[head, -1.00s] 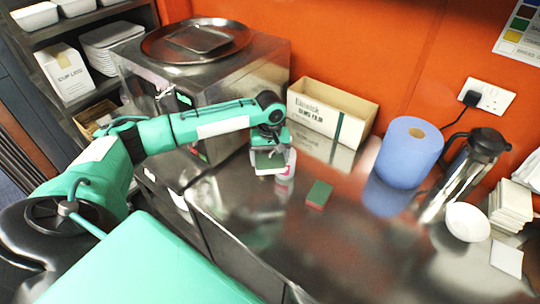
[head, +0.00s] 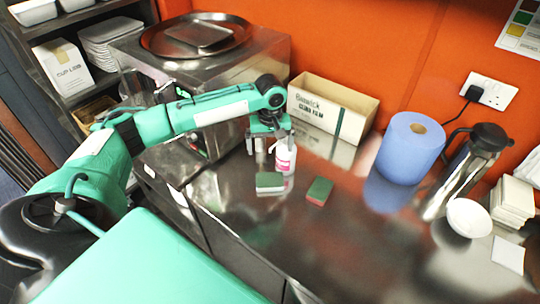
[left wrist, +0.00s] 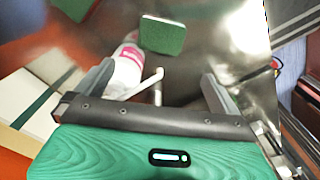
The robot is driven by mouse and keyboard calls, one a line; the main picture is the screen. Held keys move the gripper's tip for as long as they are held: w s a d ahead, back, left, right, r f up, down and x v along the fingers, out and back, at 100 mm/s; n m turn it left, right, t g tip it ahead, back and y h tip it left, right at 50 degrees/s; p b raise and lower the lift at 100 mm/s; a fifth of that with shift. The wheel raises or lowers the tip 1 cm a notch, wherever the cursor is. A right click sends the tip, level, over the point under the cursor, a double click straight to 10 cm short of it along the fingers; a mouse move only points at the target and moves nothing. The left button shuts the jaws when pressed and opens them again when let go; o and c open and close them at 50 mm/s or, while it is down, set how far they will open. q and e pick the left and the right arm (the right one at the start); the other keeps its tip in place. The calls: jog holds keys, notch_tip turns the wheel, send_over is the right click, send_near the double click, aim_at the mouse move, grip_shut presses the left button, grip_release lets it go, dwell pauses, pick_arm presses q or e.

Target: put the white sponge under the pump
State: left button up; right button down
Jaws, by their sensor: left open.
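The white sponge (head: 269,183), white below with a green top, lies flat on the steel counter, just in front of the white pump bottle with a pink label (head: 285,160). In the left wrist view the sponge (left wrist: 163,37) lies beyond the bottle (left wrist: 128,66) and its white spout; I cannot tell whether it is directly below the spout tip. My left gripper (head: 269,145) is open and empty above and behind the sponge, close to the bottle top. Its fingers also show in the left wrist view (left wrist: 155,90). My right gripper is not in view.
A green and red sponge (head: 319,191) lies right of the white one. A cardboard box (head: 330,108), blue paper roll (head: 411,148), steel jug (head: 468,170) and white bowl (head: 468,218) stand along the back and right. The front counter is clear.

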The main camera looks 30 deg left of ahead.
pick_arm(q)
notch_tip(320, 180, up, 8)
jog(key=shift+r+b, duration=0.1)
jog(key=shift+b, duration=0.95)
jog(key=shift+r, duration=0.65)
